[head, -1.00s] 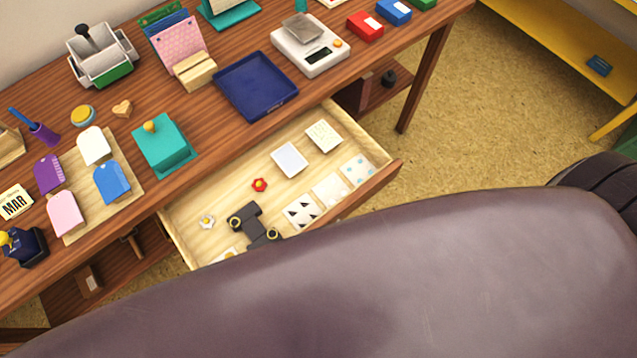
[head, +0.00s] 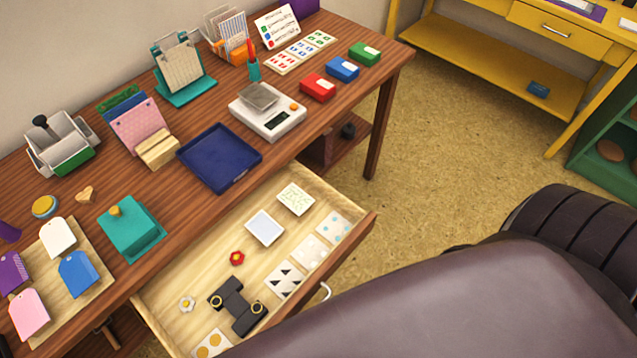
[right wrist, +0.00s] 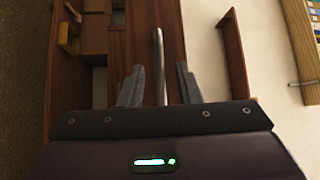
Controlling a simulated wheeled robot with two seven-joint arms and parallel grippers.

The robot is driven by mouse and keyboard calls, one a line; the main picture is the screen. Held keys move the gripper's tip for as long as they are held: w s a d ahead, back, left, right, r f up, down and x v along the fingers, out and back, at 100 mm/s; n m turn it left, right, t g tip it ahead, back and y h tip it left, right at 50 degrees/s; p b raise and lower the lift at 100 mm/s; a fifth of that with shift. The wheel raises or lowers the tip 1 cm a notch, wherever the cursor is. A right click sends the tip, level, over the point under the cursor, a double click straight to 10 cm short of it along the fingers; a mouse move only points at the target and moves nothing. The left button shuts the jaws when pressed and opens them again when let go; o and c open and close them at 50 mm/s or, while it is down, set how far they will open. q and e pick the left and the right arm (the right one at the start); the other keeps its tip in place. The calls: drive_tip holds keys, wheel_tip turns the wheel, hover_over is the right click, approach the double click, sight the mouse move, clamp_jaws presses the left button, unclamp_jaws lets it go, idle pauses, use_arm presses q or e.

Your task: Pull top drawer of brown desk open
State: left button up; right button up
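The brown desk (head: 355,42) has its top drawer (head: 190,275) pulled out, with its inside plainly visible in the head view. The drawer's silver handle (head: 325,291) shows on its front, partly hidden by my dark arm. In the right wrist view the handle (right wrist: 158,60) is an upright bar in front of the brown drawer front (right wrist: 172,25). My right gripper (right wrist: 158,88) is open, its two grey fingers apart on either side of the handle, with gaps to it. My left gripper is not in view.
A blue tray (head: 220,157) and a white scale (head: 267,115) stand on the desktop. A yellow shelf (head: 480,60) is at the back right, with clear floor between.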

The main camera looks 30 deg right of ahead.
drive_tip(key=b+v, duration=0.1)
drive_tip(key=v, duration=0.7)
drive_tip(key=shift+b, duration=0.3)
drive_tip(key=shift+w+a+f, duration=0.1)
drive_tip(key=shift+f, duration=0.1)
